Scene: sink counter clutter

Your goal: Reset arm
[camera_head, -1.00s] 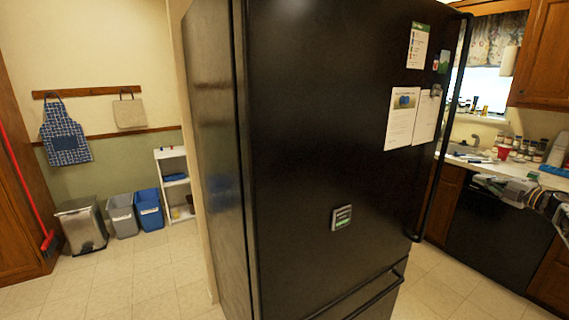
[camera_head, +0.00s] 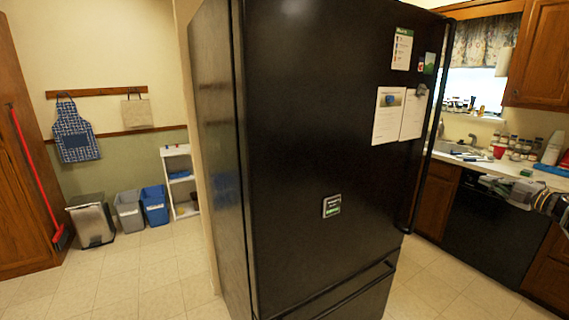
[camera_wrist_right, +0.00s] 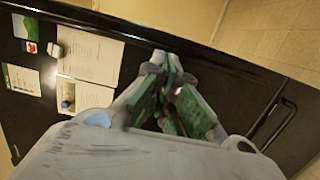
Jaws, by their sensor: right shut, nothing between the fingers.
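My right gripper (camera_head: 487,182) shows at the right edge of the head view, in front of the dark dishwasher and just below the counter edge. In the right wrist view its fingers (camera_wrist_right: 172,70), with green pads, are closed together and hold nothing. The black fridge (camera_head: 310,120) fills the middle of the head view; its door with papers (camera_wrist_right: 90,55) lies beyond the fingers in the wrist view. I cannot tell the gap between fingers and fridge. My left gripper is out of view.
The counter (camera_head: 480,158) at right carries a red cup (camera_head: 499,151), several jars and a sink. A dishwasher (camera_head: 495,222) is below. At left are a metal bin (camera_head: 92,222), a grey bin (camera_head: 129,211), a blue bin (camera_head: 154,205) and a red broom (camera_head: 35,175). Floor is clear.

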